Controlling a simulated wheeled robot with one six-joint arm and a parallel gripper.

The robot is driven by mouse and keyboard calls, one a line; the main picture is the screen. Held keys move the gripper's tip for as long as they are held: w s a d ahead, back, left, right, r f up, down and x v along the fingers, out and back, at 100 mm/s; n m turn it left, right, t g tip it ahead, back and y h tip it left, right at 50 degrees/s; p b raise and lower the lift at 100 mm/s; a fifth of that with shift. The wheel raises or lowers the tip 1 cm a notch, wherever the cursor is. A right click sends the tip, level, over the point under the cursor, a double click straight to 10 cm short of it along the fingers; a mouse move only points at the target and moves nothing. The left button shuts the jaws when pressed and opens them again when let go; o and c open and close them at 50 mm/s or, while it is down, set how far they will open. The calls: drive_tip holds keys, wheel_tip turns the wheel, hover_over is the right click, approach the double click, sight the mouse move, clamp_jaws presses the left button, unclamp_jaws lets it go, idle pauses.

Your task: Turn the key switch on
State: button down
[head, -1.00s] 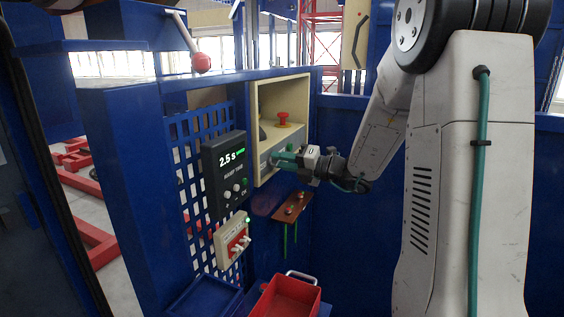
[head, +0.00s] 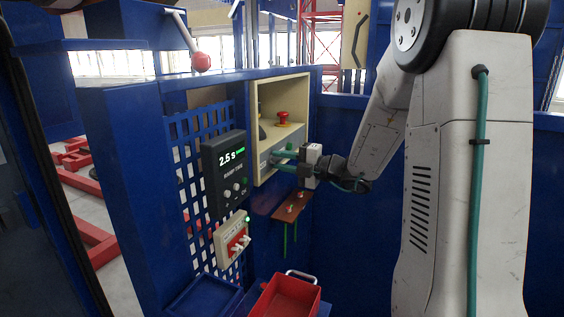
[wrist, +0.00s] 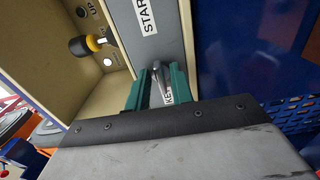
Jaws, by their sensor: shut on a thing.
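The key switch's silver key (wrist: 158,76) shows in the wrist view on the grey panel face, partly hidden between the fingers. A white label reading KEY (wrist: 168,90) lies just beside it. My gripper (wrist: 158,88) has its two teal fingers on either side of the key and is shut on it. In the head view, my gripper (head: 276,160) reaches left to the grey front strip of the cream control box (head: 262,160), its fingers one above the other. The key itself is hidden there.
A red mushroom button (head: 283,118) sits inside the control box. A black timer (head: 225,170) reading 2.5 s and a cream switch box (head: 233,240) hang on blue mesh to the left. A brown button plate (head: 291,207) is below my gripper, and a red tray (head: 288,298) lower down.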

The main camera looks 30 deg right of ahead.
drive_tip(key=c, duration=1.5)
unclamp_jaws()
drive_tip(key=shift+c, duration=0.2)
drive_tip(key=shift+d, duration=0.1)
drive_tip(key=v, duration=0.8)
drive_tip(key=shift+f, duration=0.1)
